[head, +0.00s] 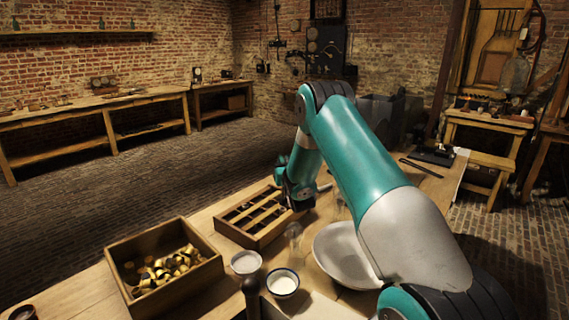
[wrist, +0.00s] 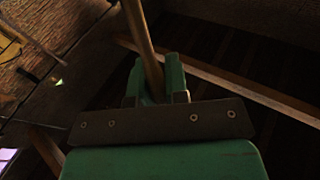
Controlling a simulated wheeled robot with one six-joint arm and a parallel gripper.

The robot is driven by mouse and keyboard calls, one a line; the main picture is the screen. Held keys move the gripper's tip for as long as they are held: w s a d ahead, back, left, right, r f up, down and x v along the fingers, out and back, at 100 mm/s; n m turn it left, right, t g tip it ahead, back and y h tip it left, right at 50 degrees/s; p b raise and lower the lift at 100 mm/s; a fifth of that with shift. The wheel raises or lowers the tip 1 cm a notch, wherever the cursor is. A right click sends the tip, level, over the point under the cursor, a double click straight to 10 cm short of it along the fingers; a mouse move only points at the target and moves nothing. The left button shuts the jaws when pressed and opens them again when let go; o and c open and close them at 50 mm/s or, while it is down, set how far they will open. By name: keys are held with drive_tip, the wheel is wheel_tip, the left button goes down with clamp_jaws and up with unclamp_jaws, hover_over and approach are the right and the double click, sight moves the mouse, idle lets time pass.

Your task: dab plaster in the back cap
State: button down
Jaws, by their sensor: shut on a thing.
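My gripper (head: 298,203) is over the right end of the slotted wooden tray (head: 222,227), low above the table. In the wrist view my gripper (wrist: 158,88) has its green jaws shut on a thin wooden stick (wrist: 142,35). The stick's far end runs out of that picture, so its tip is not seen there. A small cup of white stuff (head: 283,282), which looks like plaster, stands at the table's front. A second pale cup (head: 246,262) is beside it. I cannot pick out the back cap; my gripper and arm cover part of the tray's surroundings.
An open wooden box (head: 117,247) of brass pieces (head: 165,267) is at left. A wide pale bowl (head: 335,245) lies partly behind my arm. A clear glass jar (head: 293,234) stands between tray and bowl. A dark knob (head: 250,286) rises at the front.

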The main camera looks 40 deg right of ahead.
drive_tip(key=shift+r+p, duration=1.5)
drive_tip(key=shift+r, duration=0.3)
idle(0.8)
